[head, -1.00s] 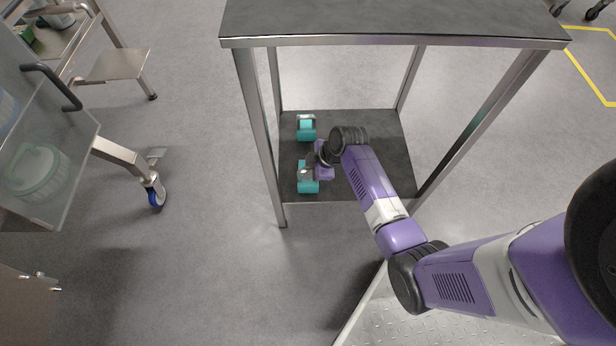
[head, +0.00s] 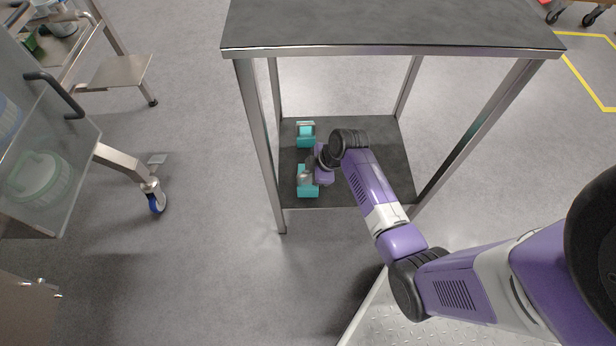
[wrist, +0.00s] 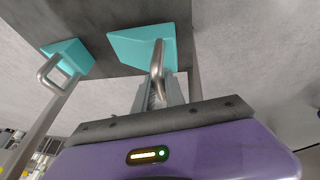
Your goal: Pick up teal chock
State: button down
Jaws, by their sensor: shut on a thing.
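Two teal chocks with metal handles are on the dark lower shelf (head: 355,188) of a metal table. The nearer teal chock (head: 308,191) is at the shelf's left front. My gripper (head: 307,174) reaches under the table top to it. In the wrist view this chock (wrist: 133,43) is straight ahead, and my gripper (wrist: 160,88) is shut on its metal handle. I cannot tell whether the chock is clear of the shelf. The other teal chock (head: 306,137) stands farther back, apart from my gripper; it also shows at left in the wrist view (wrist: 67,58).
The table top (head: 390,25) overhangs the lower shelf, with metal legs (head: 262,150) at the corners, one close left of the chocks. A wheeled cart (head: 45,150) stands at far left. Grey floor between them is clear.

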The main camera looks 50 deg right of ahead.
notch_tip(320, 180, up, 18)
jog(key=p, duration=0.6)
jog(key=shift+r, duration=0.2)
jog(key=c, duration=2)
grip_release()
grip_shut()
